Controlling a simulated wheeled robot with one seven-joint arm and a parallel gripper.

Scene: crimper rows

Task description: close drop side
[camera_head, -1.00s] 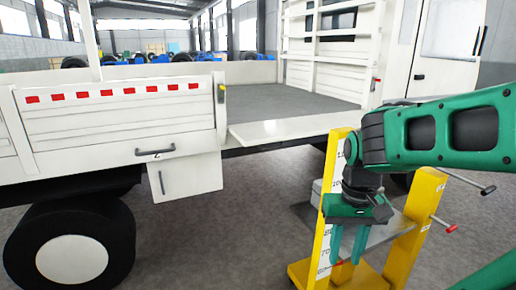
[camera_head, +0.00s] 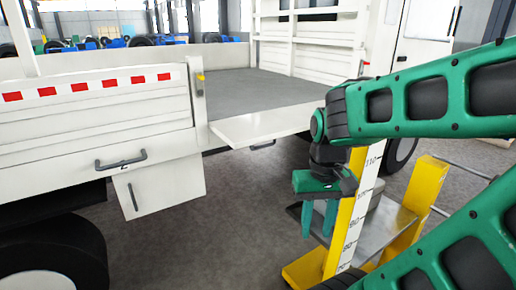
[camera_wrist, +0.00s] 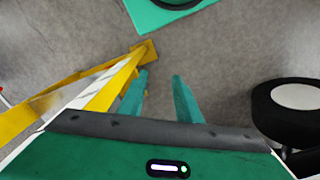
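The white truck's drop side (camera_head: 262,125) is folded down beside the grey truck bed (camera_head: 275,92). Its panel sticks out roughly level toward me, and a dark handle (camera_head: 262,145) shows under its edge. The closed side panel (camera_head: 95,105) with red marks stands upright to its left, with a yellow-tipped latch post (camera_head: 199,90) between them. My gripper (camera_head: 319,222) hangs pointing down, in front of and below the drop side's right end, apart from it. Its fingers are apart with nothing between them, as the wrist view (camera_wrist: 158,95) also shows.
A yellow stand with a height scale (camera_head: 357,215) and a metal shelf (camera_head: 395,228) is close to the right of my gripper. A white box (camera_head: 158,185) and a black wheel (camera_head: 50,255) are under the truck at left. Grey floor (camera_head: 225,230) is clear between them.

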